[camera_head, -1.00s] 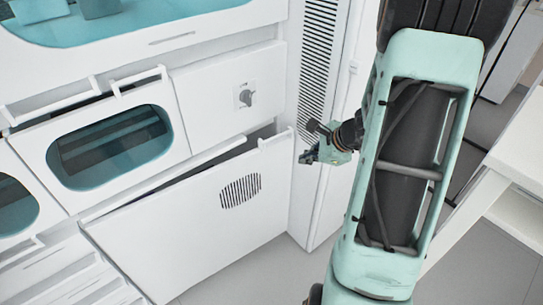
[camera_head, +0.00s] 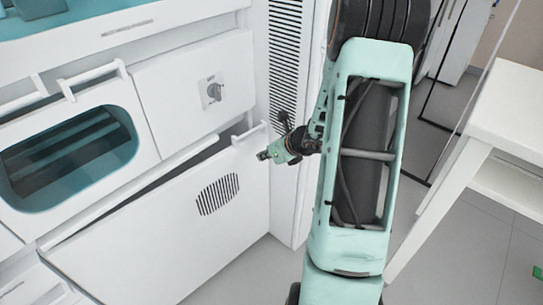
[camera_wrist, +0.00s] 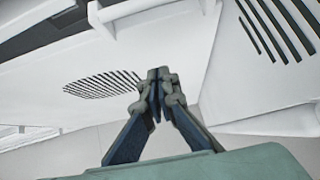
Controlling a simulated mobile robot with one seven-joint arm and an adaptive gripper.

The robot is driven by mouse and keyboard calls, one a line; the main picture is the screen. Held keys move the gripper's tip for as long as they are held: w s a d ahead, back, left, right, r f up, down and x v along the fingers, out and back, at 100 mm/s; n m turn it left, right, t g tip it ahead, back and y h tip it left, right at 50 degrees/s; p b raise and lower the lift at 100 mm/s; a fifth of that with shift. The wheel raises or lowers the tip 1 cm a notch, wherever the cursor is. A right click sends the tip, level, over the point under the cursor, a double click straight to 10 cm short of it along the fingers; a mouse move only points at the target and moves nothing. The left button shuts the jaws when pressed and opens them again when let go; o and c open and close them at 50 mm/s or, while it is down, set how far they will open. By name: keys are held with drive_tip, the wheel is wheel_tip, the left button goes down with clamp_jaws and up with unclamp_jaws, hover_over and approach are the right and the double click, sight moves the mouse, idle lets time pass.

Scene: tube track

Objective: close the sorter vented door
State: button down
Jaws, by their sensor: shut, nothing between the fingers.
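The sorter's vented door (camera_head: 165,230) is a white lower panel with a patch of slanted black slots. It is tilted outward at the top, with a dark gap between its upper edge and the cabinet. A small white handle (camera_head: 250,132) sits at its upper right corner.
A tall white column with a slotted grille (camera_head: 285,50) stands right of the door. A white table (camera_head: 510,110) stands at the right. Grey floor is free in front.

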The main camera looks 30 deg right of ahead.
drive_tip(key=shift+w+a+f, duration=0.1)
drive_tip(key=shift+w+a, duration=0.1)
drive_tip(key=shift+w, duration=0.55)
drive_tip(key=shift+w+a+f, duration=0.15)
drive_tip(key=shift+w+a, duration=0.05)
drive_tip(key=shift+w, duration=0.6)
drive_tip(key=shift+w+a+f, duration=0.1)
drive_tip(key=shift+w+a, duration=0.1)
drive_tip(key=shift+w, duration=0.55)
